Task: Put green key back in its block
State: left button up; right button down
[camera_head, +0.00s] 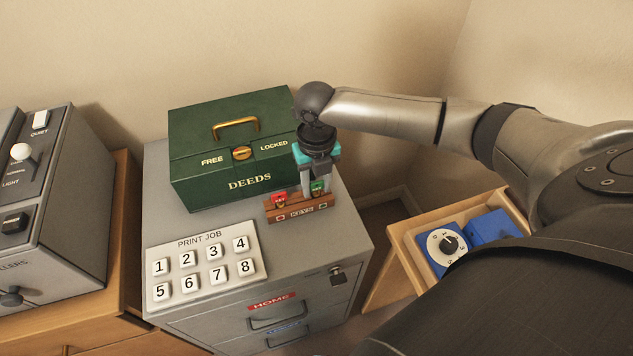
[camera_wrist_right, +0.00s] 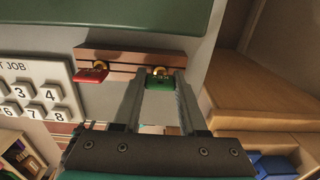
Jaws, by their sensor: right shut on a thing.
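The wooden key block (camera_head: 298,212) stands on top of the grey cabinet, in front of the green deeds box. It also shows in the right wrist view (camera_wrist_right: 125,57). My right gripper (camera_head: 317,189) points down at the block's right end and is shut on the green key (camera_head: 317,186). In the right wrist view the green key (camera_wrist_right: 160,83) is between the two fingers, with its brass part against the block at the right slot. I cannot tell how deep it sits. The red key (camera_head: 280,198) is in the left slot. My left gripper is not in view.
The green deeds box (camera_head: 235,150) stands close behind the block. A print job keypad (camera_head: 205,264) lies to the front left on the grey cabinet (camera_head: 335,242). An open drawer (camera_head: 402,252) with a blue dial box (camera_head: 447,243) is at the right.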

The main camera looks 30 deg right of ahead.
jog(key=shift+c, duration=1.9)
grip_release()
notch_tip(320, 180, up, 15)
jog(key=p, duration=0.4)
jog(key=shift+r, duration=0.15)
